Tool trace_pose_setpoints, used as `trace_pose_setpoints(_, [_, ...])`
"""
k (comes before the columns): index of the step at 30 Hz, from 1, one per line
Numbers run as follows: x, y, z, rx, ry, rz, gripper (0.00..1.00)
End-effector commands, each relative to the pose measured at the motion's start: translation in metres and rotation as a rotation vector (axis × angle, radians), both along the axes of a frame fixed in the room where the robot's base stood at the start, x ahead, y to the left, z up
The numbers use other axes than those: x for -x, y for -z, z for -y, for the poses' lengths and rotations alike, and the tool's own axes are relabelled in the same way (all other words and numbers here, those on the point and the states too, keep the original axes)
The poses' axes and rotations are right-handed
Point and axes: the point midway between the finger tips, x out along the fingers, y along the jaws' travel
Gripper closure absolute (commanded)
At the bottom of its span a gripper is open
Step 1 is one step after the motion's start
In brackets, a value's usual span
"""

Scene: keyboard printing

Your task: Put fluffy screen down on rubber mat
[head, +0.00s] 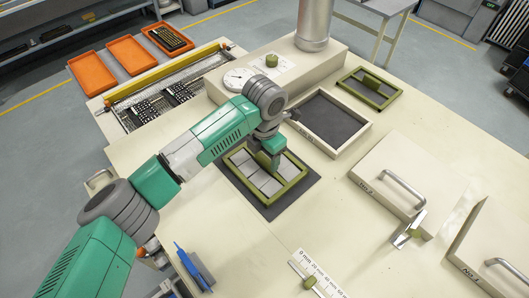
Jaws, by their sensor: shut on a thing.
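The fluffy screen (293,190), an olive-green frame around pale grey panels, is over the dark rubber mat (312,184). The mat shows as a dark border around the frame. I cannot tell whether the frame touches the mat or is slightly above it. My gripper (274,165) is over the middle of the screen, shut on its green crossbar. The fingertips and the part of the bar between them are mostly hidden.
Behind the mat is a shallow tray (367,126) with a dark floor, and another green-framed screen (391,97). A lidded box (380,187) stands right. A blue tool (193,268) and ruler (318,270) lie in front. Orange trays (90,69) are back left.

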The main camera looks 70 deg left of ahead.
Motion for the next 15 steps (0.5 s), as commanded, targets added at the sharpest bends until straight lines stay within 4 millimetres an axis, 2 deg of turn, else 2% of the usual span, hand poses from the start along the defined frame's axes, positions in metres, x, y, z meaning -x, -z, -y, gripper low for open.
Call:
trace_pose_setpoints(4, [0.0002, 0.004, 0.0001, 0.0, 0.0, -0.001, 0.73])
trace_pose_setpoints(5, [0.0001, 0.0032, 0.0001, 0.0, 0.0, 0.0, 0.31])
trace_pose_setpoints(7, [0.0, 0.0029, 0.0002, 0.0, 0.0, 0.0, 0.17])
trace_pose_setpoints(15, [0.0, 0.0021, 0.0002, 0.0, 0.0, 0.0, 0.15])
